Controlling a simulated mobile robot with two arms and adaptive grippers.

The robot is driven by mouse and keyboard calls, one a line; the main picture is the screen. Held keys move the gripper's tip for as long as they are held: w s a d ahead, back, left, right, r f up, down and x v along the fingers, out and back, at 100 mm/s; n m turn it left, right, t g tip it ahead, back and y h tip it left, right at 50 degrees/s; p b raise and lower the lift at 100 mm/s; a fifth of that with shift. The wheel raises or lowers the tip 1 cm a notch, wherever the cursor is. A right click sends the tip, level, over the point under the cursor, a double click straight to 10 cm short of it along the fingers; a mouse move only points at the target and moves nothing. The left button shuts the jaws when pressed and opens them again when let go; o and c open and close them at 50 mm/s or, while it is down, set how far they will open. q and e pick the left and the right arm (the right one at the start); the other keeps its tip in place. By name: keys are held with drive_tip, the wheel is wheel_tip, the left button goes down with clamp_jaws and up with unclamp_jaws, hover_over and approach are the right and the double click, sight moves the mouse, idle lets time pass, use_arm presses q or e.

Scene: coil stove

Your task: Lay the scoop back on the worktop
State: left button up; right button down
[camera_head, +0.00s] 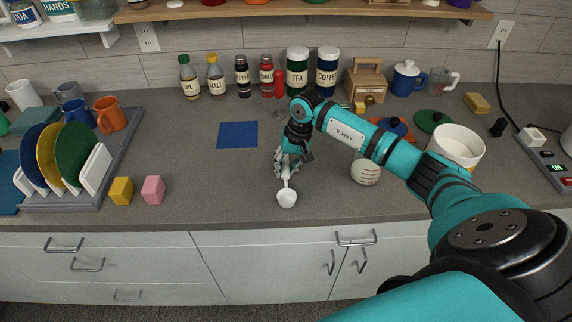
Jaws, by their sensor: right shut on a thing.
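The white scoop (287,198) shows near the front of the grey worktop (225,185), its bowl toward the front edge. My right gripper (286,172) is shut on the scoop's handle, coming from above and behind the bowl. I cannot tell whether the scoop touches the worktop or hangs just above it. My left gripper is not in view.
A blue mat (238,135) lies left of the gripper. A jar (366,170) and a white pot (456,146) stand to the right. Yellow (121,191) and pink (153,189) blocks sit beside the dish rack (97,167). The worktop left of the scoop is clear.

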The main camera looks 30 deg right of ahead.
drive_tip(key=shift+f, duration=0.2)
drive_tip(key=c, duration=1.2)
unclamp_jaws()
drive_tip(key=shift+r, duration=0.15)
drive_tip(key=shift+d+r, duration=0.1)
drive_tip(key=shift+r, duration=0.1)
drive_tip(key=shift+b+v, duration=2.1)
drive_tip(key=shift+v, duration=3.75)
drive_tip(key=shift+s, duration=0.1)
